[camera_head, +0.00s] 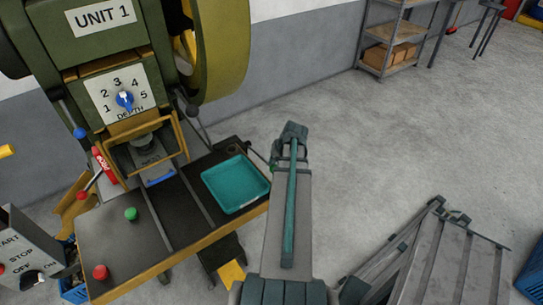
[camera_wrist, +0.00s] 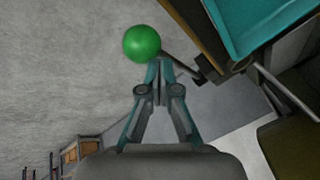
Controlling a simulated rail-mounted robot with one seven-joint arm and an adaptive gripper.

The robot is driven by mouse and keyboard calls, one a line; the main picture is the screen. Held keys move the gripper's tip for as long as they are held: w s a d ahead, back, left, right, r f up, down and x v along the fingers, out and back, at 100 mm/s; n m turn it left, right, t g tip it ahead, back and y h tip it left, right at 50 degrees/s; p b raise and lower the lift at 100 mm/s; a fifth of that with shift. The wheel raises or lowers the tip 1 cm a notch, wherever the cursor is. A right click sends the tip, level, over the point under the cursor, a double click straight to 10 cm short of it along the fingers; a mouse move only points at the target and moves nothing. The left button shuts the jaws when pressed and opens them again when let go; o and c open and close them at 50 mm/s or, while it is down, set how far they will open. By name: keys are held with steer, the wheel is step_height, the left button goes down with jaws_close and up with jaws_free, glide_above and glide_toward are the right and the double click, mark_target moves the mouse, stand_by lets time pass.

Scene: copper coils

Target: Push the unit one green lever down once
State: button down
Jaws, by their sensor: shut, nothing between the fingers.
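The green lever's round knob (camera_wrist: 141,43) shows large in the wrist view, up and left of centre. Its dark rod runs down and right from the knob toward the edge of the machine's table. My gripper (camera_wrist: 160,66) is shut with nothing in it. Its fingertips are just below and to the right of the knob in the picture; I cannot tell whether they touch it. In the head view the unit one machine (camera_head: 105,55) stands at the upper left, and my arm's end is beside the table's right edge, with only a small bit of green showing there.
The machine's table (camera_head: 115,240) carries a teal tray (camera_head: 237,205), a green button (camera_head: 131,214) and a red button (camera_head: 101,271). A control box (camera_head: 22,250) stands at lower left. Shelves (camera_head: 390,45) stand far back. Floor right of the table is largely open.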

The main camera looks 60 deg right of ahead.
steer(key=shift+r, duration=0.1)
steer(key=shift+w+d+r+p, duration=0.15)
steer(key=shift+w+r+p, duration=0.15)
steer(key=shift+r+p, duration=0.45)
steer(key=shift+w+d+r+p, duration=0.1)
steer(key=shift+w+r+p, duration=0.3)
steer(key=shift+r, duration=0.6)
steer(key=shift+w+d+r+p, duration=0.15)
steer(key=shift+w+r+p, duration=0.1)
steer(key=shift+r+p, duration=0.5)
steer(key=shift+r, duration=0.2)
steer(key=r, duration=0.1)
steer(key=w+r+p, duration=0.1)
steer(key=r, duration=0.1)
steer(key=r+p, duration=0.1)
steer(key=shift+w+d+r, duration=0.25)
steer(key=shift+w+d, duration=0.05)
steer(key=shift+w, duration=0.05)
steer(key=shift+a, duration=0.1)
